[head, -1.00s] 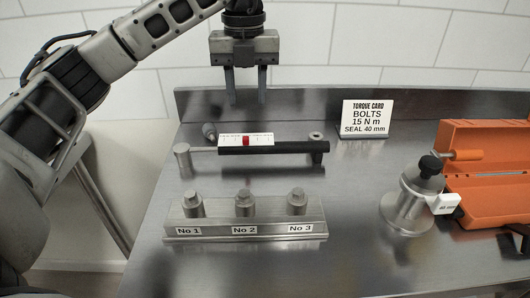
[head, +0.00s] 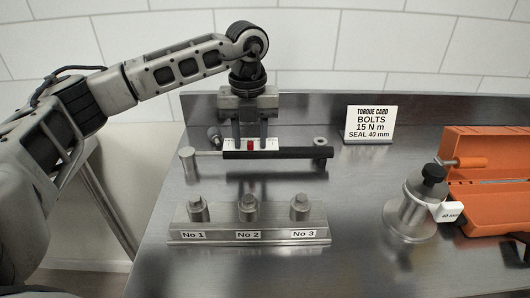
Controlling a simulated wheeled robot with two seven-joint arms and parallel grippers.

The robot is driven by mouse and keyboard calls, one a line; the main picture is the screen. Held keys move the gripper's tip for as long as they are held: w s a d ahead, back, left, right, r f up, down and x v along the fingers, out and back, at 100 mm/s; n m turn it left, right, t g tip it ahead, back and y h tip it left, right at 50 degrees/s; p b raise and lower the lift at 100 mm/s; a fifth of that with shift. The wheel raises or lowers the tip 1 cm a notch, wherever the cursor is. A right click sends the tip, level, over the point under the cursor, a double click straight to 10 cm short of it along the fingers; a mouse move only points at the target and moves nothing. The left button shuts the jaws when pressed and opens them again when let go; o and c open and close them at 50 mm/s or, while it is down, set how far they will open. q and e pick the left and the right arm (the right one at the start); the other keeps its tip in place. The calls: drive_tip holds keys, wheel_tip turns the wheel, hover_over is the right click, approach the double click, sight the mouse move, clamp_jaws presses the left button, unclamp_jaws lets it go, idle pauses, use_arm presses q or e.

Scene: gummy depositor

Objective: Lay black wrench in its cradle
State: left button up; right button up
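The black wrench (head: 290,153) lies level near the back of the steel bench, black handle to the right and silver shaft to the left, with a silver cylinder (head: 188,162) at its left end. Short metal posts stand at its right end (head: 320,143) and behind its left part (head: 213,133); I cannot tell whether these are the cradle. My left gripper (head: 250,145) points down at the white scale strip with the red marker, behind the handle. My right gripper is out of view.
A steel block (head: 248,236) with several bolts, labelled No 1 to No 3, stands in front. A torque card (head: 370,125) stands at back right. A metal device (head: 410,215) and an open orange case (head: 490,205) are at right. The bench between is clear.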

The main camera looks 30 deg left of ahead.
use_arm(q)
clamp_jaws()
drive_tip(key=shift+r, duration=0.1)
wheel_tip(320, 180, up, 18)
drive_tip(key=p, duration=0.2)
idle(0.4)
idle(0.5)
